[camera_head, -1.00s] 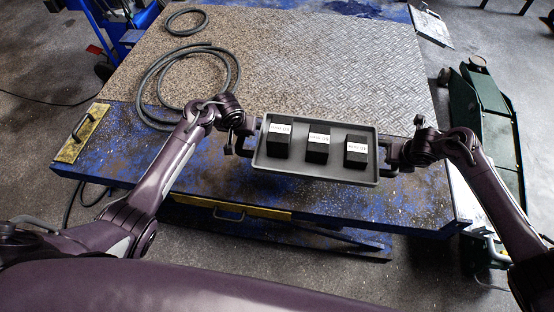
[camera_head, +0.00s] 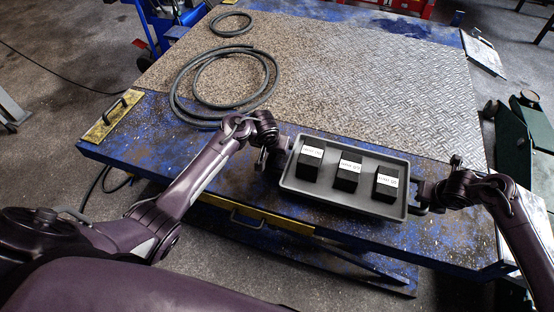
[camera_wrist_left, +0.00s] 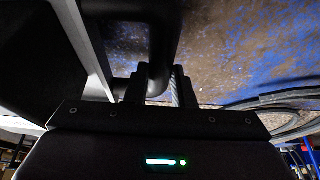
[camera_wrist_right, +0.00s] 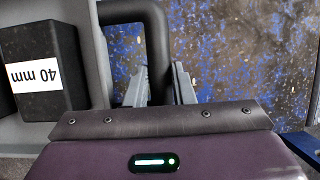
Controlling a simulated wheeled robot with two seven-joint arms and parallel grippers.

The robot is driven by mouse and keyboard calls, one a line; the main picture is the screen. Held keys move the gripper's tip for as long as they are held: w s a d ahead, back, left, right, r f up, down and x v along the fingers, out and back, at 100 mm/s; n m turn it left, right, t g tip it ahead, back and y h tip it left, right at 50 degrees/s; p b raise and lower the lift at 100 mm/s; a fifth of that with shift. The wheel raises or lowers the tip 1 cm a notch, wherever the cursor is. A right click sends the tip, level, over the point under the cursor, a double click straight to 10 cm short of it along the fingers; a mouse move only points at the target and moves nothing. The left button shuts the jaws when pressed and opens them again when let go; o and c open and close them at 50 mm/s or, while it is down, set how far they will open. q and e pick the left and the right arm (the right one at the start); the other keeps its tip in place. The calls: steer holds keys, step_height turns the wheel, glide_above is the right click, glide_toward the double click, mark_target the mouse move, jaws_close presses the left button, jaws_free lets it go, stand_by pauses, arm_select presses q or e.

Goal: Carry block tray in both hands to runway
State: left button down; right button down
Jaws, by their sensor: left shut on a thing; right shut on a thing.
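The grey block tray (camera_head: 341,201) is held between my two grippers over the near blue strip of the lift platform. Three black blocks with white labels stand in it: a left one (camera_head: 309,168), a middle one (camera_head: 347,177) and a right one (camera_head: 385,188). My left gripper (camera_head: 279,161) is shut on the tray's left handle, a dark bar (camera_wrist_left: 160,72) in the left wrist view. My right gripper (camera_head: 424,194) is shut on the right handle (camera_wrist_right: 158,50). In the right wrist view one block's label reads 40 mm. I cannot tell the gap under the tray.
The platform has a gritty plate (camera_head: 300,65) and a ridged metal plate (camera_head: 430,100) beyond the tray. Coiled hoses (camera_head: 225,85) lie on the gritty part. A yellow plate with a handle (camera_head: 112,115) is at the left corner. A green jack part (camera_head: 512,140) stands at the right.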

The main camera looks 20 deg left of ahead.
arm_select(q)
steer(key=shift+w+a, duration=0.1)
arm_select(e)
steer(key=shift+w+d, duration=0.1)
